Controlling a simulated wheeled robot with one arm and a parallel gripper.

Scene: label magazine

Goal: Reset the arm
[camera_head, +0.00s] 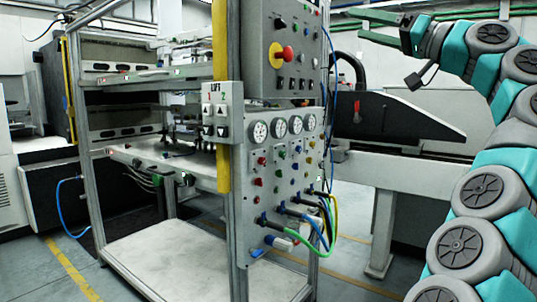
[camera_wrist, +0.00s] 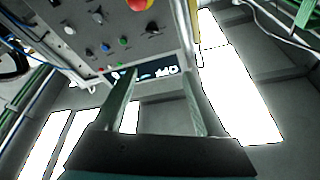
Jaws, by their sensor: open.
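My gripper (camera_head: 355,24) is at the upper right of the head view, raised to the right of the control box and pointing left. Its two green fingers are apart with nothing between them. My teal and grey arm curves up along the right edge. In the wrist view, the two fingers of my gripper (camera_wrist: 158,76) stand open and empty. Beyond them is the tilted control box (camera_wrist: 88,22) with a red button.
A metal-framed rack (camera_head: 235,265) with shelves stands left of centre. It carries the control box (camera_head: 284,50), a gauge panel (camera_head: 280,165) and plugged hoses (camera_head: 326,215). A dark machine (camera_head: 400,118) on a light base is behind, below my gripper.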

